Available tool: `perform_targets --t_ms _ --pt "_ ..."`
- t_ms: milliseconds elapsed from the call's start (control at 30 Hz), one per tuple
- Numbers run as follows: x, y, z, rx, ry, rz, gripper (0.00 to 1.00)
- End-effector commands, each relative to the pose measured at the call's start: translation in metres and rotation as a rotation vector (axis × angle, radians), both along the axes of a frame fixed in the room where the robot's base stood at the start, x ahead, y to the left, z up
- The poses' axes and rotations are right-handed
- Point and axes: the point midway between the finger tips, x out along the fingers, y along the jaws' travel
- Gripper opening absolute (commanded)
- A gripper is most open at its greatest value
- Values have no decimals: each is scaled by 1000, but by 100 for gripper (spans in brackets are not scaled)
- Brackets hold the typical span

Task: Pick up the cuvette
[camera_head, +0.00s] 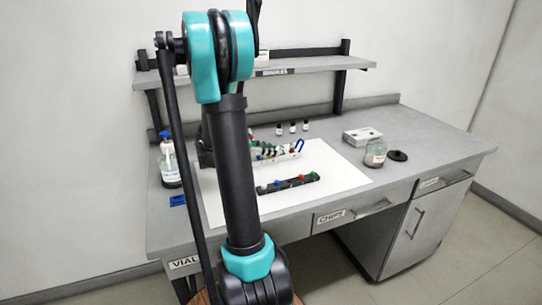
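I cannot single out a cuvette for certain. Small pieces with coloured tops sit in a black strip holder (287,185) on the white mat (340,175). Behind it stands a pale rack (285,156) with several green, red and blue pieces, partly covered by my arm. My arm rises through the middle left of the view and hides part of the mat and bench. My gripper cannot be made out; no fingertips show.
Several small dark vials (292,128) stand behind the mat. A white box (362,137), a glass jar (375,154) and a black lid (397,156) are at right. A bottle (170,160) and blue item (178,200) are at left. A shelf (320,65) overhangs the back.

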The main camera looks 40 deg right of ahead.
Motion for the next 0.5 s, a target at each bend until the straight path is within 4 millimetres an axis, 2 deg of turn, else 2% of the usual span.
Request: perform_targets --t_ms 33,200,500 --pt "0 0 0 0 0 0 19" --pt "0 0 0 0 0 0 0" --pt "0 0 1 0 0 0 0"
